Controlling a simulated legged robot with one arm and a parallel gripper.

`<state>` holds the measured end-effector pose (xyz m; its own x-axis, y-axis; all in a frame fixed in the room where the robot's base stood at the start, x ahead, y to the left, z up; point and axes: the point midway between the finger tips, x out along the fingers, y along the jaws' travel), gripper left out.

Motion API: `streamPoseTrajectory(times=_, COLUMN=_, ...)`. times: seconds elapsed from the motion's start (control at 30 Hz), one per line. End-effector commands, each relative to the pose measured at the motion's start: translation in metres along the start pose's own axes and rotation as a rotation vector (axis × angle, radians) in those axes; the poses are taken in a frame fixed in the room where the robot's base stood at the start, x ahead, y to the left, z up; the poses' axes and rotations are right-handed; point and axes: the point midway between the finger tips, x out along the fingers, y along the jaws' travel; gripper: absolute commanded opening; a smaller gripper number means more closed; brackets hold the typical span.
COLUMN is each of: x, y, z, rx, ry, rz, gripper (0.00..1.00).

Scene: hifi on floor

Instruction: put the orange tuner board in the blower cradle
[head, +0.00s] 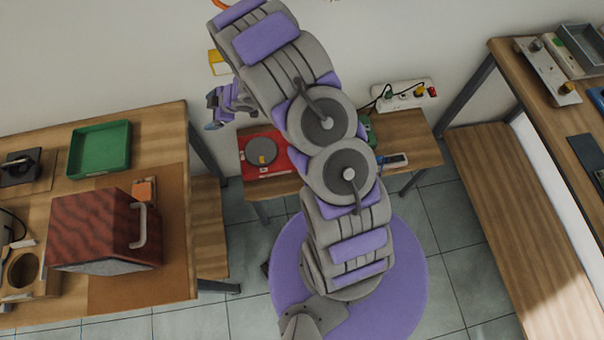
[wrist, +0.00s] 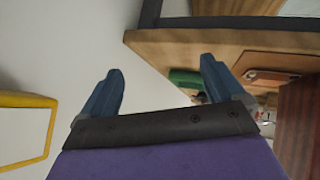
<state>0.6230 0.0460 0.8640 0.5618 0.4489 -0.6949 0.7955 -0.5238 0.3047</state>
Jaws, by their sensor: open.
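A small orange piece (head: 144,190), which looks like the tuner board, lies on the left bench just behind the dark red hi-fi box (head: 95,228), close to its grey handle. A wooden stand with a round hole (head: 20,270), which may be the blower cradle, is at the bench's left edge, partly cut off. My gripper (head: 214,116) is raised near the wall, right of the bench, away from the orange piece. In the wrist view its two blue fingers (wrist: 160,88) are spread with nothing between them. The red box (wrist: 300,125) shows at the right there.
A green tray (head: 100,150) and a soldering iron stand (head: 20,165) are on the left bench. A yellow-framed thing (head: 219,62) is by the wall. Another bench stands at right.

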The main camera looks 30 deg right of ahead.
Motion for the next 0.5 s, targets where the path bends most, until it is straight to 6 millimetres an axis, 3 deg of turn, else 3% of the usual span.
streamPoseTrajectory(times=0.03, x=-0.017, y=0.019, z=-0.003, rx=0.004, ry=-0.053, rz=0.051, gripper=0.96)
streamPoseTrajectory(times=0.1, x=-0.04, y=0.04, z=0.001, rx=0.026, ry=-0.133, rz=0.112, gripper=0.96)
streamPoseTrajectory(times=0.2, x=-0.072, y=0.06, z=0.005, rx=0.067, ry=-0.231, rz=0.183, gripper=0.96)
streamPoseTrajectory(times=0.37, x=-0.124, y=0.079, z=0.008, rx=0.145, ry=-0.364, rz=0.278, gripper=0.96)
streamPoseTrajectory(times=0.5, x=-0.18, y=0.084, z=0.008, rx=0.244, ry=-0.48, rz=0.355, gripper=0.96)
